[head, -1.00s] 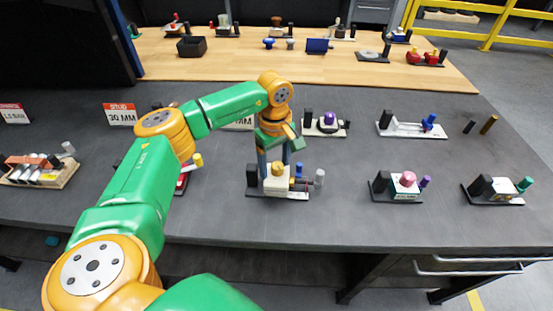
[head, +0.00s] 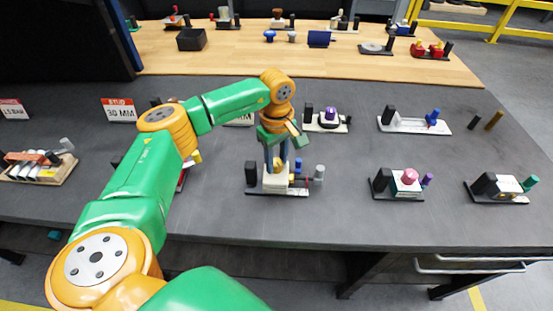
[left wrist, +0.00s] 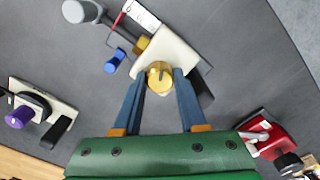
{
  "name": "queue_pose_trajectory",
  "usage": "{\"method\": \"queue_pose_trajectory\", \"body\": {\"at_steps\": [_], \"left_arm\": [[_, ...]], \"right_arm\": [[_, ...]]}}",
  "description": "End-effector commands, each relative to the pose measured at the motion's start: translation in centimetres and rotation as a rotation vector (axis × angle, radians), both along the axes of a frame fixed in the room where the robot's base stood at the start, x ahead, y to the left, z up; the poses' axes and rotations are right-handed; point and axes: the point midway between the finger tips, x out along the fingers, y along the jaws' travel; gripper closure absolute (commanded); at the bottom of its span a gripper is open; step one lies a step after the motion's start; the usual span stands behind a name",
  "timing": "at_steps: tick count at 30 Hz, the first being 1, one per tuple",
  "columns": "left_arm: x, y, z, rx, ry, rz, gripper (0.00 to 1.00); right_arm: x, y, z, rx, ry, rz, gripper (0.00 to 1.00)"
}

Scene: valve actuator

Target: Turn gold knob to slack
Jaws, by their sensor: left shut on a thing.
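The gold knob (left wrist: 159,76) sits on top of a white valve block (left wrist: 165,50) on a dark base plate; in the head view the valve block (head: 276,180) stands near the table's front middle. My left gripper (left wrist: 160,74) points down over the block, with its two blue fingers on either side of the knob. It is shut on the knob (head: 278,164), which the fingers partly hide in the head view. A blue handle (left wrist: 115,61) and a grey cylinder (left wrist: 80,11) are on the same fixture. My right gripper is not in view.
A pink-knob fixture (head: 409,177) stands to the right and a purple-knob fixture (head: 330,117) behind. A red fixture (left wrist: 266,137) is close by in the left wrist view. Grey table (head: 340,215) is bare in front and right of the valve.

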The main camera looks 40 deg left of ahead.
Motion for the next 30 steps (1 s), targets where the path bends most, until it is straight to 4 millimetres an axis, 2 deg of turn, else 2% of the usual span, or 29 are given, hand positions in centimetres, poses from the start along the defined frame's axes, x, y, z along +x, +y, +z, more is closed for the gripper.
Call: {"method": "queue_pose_trajectory", "body": {"at_steps": [21,30], "left_arm": [[0.06,-0.03,0.05,0.000,-0.002,0.119,1.00],[0.05,-0.01,0.06,0.000,-0.001,0.118,1.00]], "right_arm": [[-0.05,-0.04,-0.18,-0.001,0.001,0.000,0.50],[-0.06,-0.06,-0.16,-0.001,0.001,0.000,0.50]]}}
